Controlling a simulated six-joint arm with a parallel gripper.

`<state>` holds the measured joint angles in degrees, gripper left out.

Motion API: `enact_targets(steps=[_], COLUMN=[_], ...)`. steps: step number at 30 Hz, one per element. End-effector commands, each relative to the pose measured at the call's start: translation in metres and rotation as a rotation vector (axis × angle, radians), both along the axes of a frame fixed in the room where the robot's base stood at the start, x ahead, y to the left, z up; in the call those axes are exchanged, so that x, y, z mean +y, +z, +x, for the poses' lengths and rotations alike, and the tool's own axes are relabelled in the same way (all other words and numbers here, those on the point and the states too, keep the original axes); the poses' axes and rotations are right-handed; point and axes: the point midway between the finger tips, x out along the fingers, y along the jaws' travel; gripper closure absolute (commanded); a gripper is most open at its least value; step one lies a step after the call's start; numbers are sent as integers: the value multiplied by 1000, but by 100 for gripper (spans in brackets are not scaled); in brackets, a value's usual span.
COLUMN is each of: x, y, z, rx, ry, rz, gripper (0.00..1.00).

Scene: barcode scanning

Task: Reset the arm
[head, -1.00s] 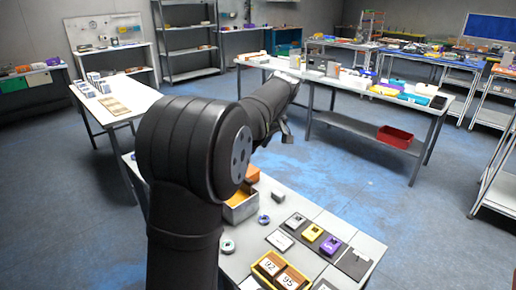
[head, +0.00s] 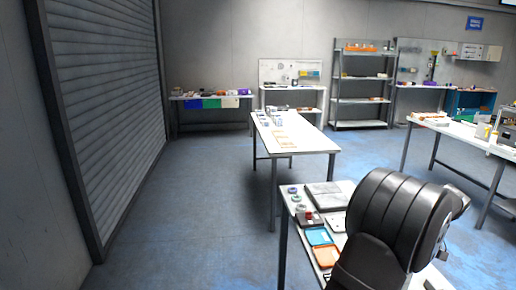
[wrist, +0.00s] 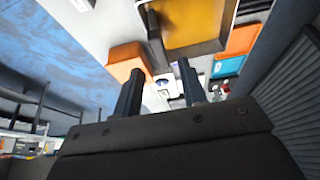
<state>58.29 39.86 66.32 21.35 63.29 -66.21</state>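My gripper (wrist: 160,70) shows in the wrist view with its two dark fingers apart and nothing visible between them. Past the fingers are an orange block (wrist: 127,60) on the left and an orange-yellow bin (wrist: 195,22) at the top. In the head view only a thick dark joint of my arm shows at the lower right, over the near table. The gripper itself is outside the head view.
The near table (head: 291,213) holds a blue tray (head: 319,236), an orange tray (head: 326,257) and a grey flat case (head: 326,195). A second white table (head: 308,138) stands behind it. A shutter wall (head: 105,100) is at left, with clear floor (head: 190,220) between.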

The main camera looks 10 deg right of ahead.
Motion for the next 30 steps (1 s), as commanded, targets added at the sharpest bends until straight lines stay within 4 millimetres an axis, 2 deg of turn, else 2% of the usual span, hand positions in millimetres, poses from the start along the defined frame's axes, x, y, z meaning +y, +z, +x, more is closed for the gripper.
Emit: enact_targets(steps=[3,6,12,25,30], x=[0,0,0,0,-1], y=[-21,-32,-46,-41,-26], z=[8,14,19,18,11], rx=[1,0,-1,-1,-2], ry=[1,1,1,-1,-1], rz=[2,1,0,-2,-3], gripper=[62,62,62,62,62])
